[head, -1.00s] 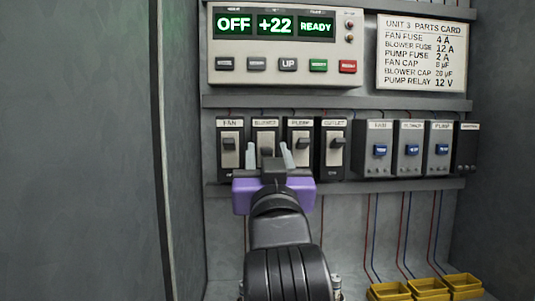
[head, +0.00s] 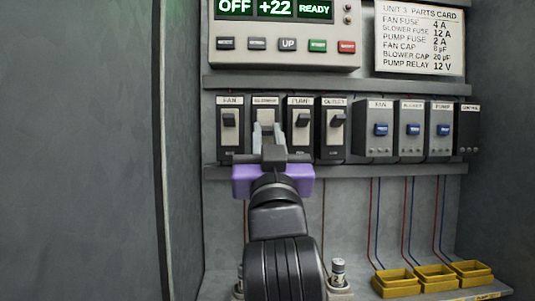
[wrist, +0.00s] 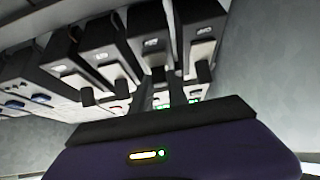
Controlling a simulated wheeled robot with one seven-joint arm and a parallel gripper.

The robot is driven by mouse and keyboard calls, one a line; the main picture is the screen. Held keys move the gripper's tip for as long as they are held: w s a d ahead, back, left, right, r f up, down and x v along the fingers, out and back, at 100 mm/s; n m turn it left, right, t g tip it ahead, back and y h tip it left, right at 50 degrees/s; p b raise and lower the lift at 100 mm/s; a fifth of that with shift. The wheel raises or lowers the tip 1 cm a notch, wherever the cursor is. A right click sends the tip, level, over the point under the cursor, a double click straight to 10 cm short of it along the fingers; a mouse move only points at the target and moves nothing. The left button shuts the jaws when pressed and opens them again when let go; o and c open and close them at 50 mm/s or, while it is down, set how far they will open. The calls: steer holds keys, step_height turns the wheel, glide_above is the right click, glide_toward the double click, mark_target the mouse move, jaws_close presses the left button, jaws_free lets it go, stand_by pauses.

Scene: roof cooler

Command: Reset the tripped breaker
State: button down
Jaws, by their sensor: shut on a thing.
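A row of black breakers with pale faces hangs on the wall panel: the fan breaker (head: 230,142), the blower breaker (head: 265,113), the pump breaker (head: 300,143) and the outlet breaker (head: 333,143). The levers of the fan, pump and outlet breakers sit in the upper part of their faces. My gripper (head: 267,130) is in front of the blower breaker, its fingers shut on that breaker's lever. The fingers hide most of the blower face and lever in the head view. In the wrist view, the blower lever (wrist: 158,73) shows between the fingers.
A display panel (head: 285,57) above reads OFF, +22, READY. Grey modules with blue switches (head: 381,130) stand right of the breakers. A parts card (head: 420,40) hangs upper right. Yellow bins (head: 397,282) sit low on the right. A grey wall (head: 80,150) bounds the left.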

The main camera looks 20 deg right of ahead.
steer(key=shift+w+d+f+t+b, duration=0.15)
steer(key=shift+f+t+b, duration=0.6)
steer(key=shift+b, duration=1.95)
steer(key=shift+r+t+h+b, duration=0.15)
steer(key=shift+t+h+b, duration=0.2)
steer(key=shift+b, duration=0.3)
steer(key=c, duration=1.3)
jaws_free()
steer(key=b+v, duration=0.1)
steer(key=v, duration=0.6)
steer(key=shift+s+f+b, duration=0.2)
steer(key=shift+f+b, duration=0.05)
steer(key=shift+b, duration=0.15)
